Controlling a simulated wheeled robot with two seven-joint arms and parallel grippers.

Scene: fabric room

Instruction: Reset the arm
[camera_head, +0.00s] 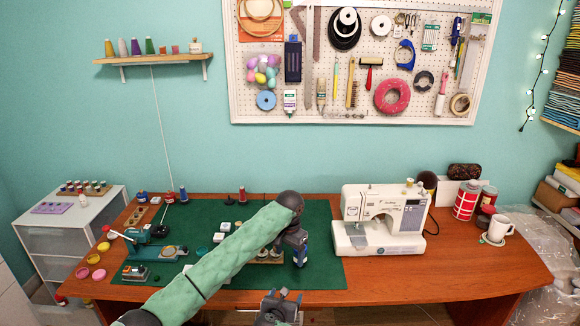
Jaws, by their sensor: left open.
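My left arm in its green sleeve (222,258) comes in from the bottom left and reaches up across the table to a dark wrist joint. My left gripper (299,256) hangs down from that wrist over the green mat (330,272), left of the sewing machine (383,220). It is open; its fingers are small and dark here. A blue and white patch shows at it, and I cannot tell whether this is part of the gripper.
The wooden table (480,270) carries a green sewing device (152,248), spools, red tins (467,200) and a white mug (500,228). A white drawer cabinet (70,235) stands at left. The table's front right is clear. A dark pronged part (278,308) shows at the bottom edge.

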